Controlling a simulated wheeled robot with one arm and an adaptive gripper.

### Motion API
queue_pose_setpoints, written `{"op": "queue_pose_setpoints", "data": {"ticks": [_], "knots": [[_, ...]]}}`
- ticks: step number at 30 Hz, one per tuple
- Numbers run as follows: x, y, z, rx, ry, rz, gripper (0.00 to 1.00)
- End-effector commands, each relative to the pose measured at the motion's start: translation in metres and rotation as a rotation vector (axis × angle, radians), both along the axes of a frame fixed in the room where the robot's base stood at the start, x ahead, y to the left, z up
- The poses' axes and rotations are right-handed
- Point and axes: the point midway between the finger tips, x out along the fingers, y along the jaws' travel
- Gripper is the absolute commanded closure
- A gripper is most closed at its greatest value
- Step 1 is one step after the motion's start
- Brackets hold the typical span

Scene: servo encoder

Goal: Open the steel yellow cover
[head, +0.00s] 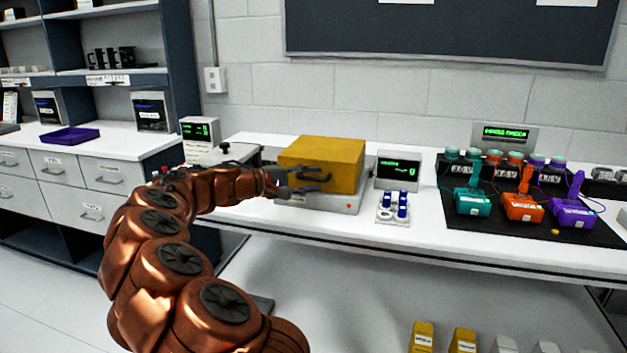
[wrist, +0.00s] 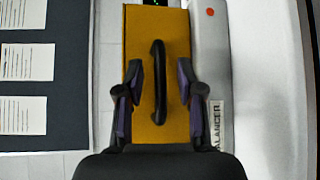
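The yellow cover (head: 336,153) is a box-shaped lid sitting closed on a pale balancer base (head: 335,201) on the bench. Its front face also shows in the wrist view (wrist: 140,100), with a black bar handle (wrist: 158,82) on it. My gripper (head: 305,182) is in front of that face at handle height. In the wrist view my gripper (wrist: 160,85) is open, with one finger on each side of the handle and visible gaps between. Whether the fingertips touch the cover cannot be told.
A small display (head: 397,171) and a white rack with blue-capped vials (head: 393,207) stand right of the cover. A black mat (head: 520,222) with teal, orange and purple devices lies further right. A small meter (head: 199,130) stands to the left. The bench's front edge is clear.

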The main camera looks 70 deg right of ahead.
Motion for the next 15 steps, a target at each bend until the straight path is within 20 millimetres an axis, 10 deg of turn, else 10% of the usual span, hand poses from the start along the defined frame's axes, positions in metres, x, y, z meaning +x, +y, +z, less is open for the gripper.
{"op": "queue_pose_setpoints", "data": {"ticks": [15], "knots": [[-0.0062, -0.0068, -0.0014, 0.0, -0.001, -0.001, 0.71]]}}
